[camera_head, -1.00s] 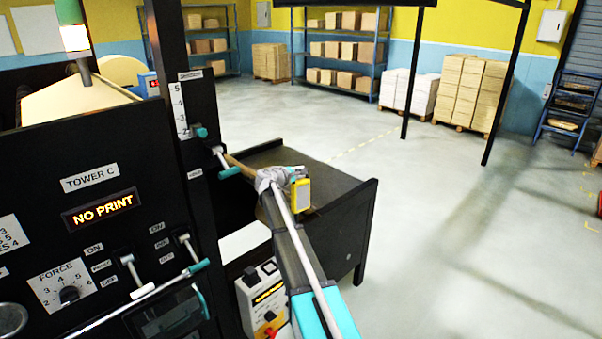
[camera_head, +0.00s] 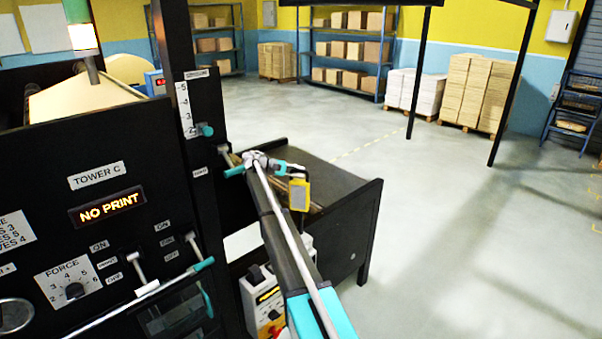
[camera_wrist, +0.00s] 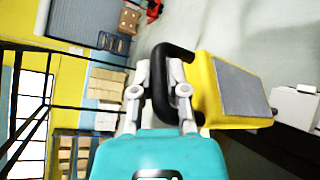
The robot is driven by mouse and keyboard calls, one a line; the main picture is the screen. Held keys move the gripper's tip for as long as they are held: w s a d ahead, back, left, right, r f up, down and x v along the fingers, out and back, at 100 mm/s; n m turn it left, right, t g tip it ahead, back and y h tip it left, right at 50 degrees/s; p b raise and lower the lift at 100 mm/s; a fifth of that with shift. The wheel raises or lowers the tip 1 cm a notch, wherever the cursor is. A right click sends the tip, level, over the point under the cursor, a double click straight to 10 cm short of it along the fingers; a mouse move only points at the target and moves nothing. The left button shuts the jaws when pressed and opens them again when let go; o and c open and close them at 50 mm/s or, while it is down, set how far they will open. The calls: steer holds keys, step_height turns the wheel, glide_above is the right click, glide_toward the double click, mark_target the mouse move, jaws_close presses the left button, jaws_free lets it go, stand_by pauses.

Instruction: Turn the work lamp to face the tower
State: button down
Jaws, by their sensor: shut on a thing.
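The work lamp (camera_head: 299,194) is a small yellow block with a grey face and a black handle. In the head view it is just right of my gripper (camera_head: 274,163), in front of the dark bench. In the wrist view the lamp's yellow body (camera_wrist: 205,92) lies to the right, with its grey panel turned up toward the camera. My gripper (camera_wrist: 158,95) is shut on the lamp's black handle. Tower C (camera_head: 100,225) is the black panel at left, with a lit NO PRINT display. The lamp's mount is hard to make out.
A dark bench (camera_head: 345,185) stands behind the lamp. A white control box (camera_head: 262,300) with a yellow display is below it. Levers (camera_head: 205,264) stick out from the tower. Pallets of stacked sheets (camera_head: 470,90) stand far back, and the floor at right is clear.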

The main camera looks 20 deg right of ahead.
steer(key=shift+w+a+m+g+y, duration=0.2)
steer(key=shift+m+g+y, duration=0.3)
steer(key=shift+m+g, duration=0.5)
steer(key=c, duration=0.6)
jaws_free()
steer(key=shift+c, duration=0.2)
steer(key=shift+s+n, duration=0.15)
steer(key=shift+n, duration=0.15)
